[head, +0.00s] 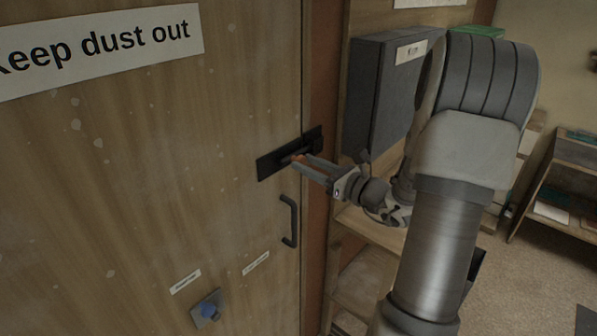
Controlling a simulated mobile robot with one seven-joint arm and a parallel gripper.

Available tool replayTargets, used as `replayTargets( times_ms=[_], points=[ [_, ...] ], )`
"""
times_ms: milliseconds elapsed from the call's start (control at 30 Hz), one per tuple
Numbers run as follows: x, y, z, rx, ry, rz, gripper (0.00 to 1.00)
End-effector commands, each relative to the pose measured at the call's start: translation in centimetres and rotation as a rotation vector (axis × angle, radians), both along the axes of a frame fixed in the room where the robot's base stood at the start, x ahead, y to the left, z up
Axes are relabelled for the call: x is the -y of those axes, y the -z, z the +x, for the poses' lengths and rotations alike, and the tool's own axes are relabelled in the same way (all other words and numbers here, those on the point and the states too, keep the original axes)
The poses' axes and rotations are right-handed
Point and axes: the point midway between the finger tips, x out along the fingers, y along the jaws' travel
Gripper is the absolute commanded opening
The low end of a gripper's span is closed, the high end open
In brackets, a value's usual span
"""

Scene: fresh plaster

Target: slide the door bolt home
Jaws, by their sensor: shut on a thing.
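A black door bolt (269,163) is mounted on the wooden door (150,190) near its right edge. It reaches to the right toward the reddish-brown frame (321,190), where a dark end part (313,139) shows at the door's edge. My gripper (299,159) comes from the right with its fingers at the middle of the bolt. The fingers are shut on the bolt's knob, which they mostly hide. From this view I cannot tell how far the bar reaches into the frame.
A black pull handle (290,221) is below the bolt. A small plate with a blue knob (208,310) and two paper labels are lower on the door. A "Keep dust out" sign (100,47) is above. A shelf with a dark grey box (385,90) stands right of the frame, close behind my arm.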

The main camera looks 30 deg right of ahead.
Motion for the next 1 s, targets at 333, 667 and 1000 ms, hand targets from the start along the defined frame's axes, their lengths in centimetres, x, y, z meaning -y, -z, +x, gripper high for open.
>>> replayTargets(
  times_ms=[333,667,1000],
  points=[
    [0.8,-0.1,0.2,0.0,0.004,-0.001,0.0],
    [0.7,0.0,0.2,0.0,0.002,0.0,0.71],
    [1.3,0.1,-1.4,0.0,0.004,-0.001,0.71]
  ],
)
